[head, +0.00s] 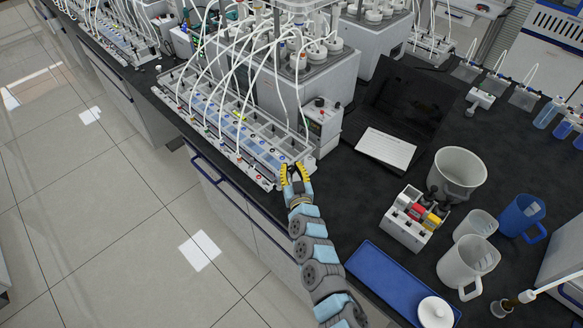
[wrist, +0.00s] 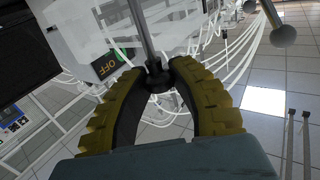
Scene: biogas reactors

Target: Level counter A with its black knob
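The long, clear-walled counter (head: 235,125) with blue cells and white tubes lies along the bench's front edge in the head view; I cannot read a letter A on it. My gripper (head: 296,172) is at its near right end. In the wrist view, the yellow-and-black fingers of my gripper (wrist: 158,70) curve in around a small black knob (wrist: 157,79) on a metal rod. Both fingertips appear to touch the knob. In the head view the fingers hide the knob.
A white control box (head: 322,125) stands just behind the counter's right end. A laptop (head: 388,148), a small rack (head: 410,220), beakers (head: 468,265) and a blue tray (head: 395,285) stand to the right. A dark panel reading OFF (wrist: 106,66) is left of the knob.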

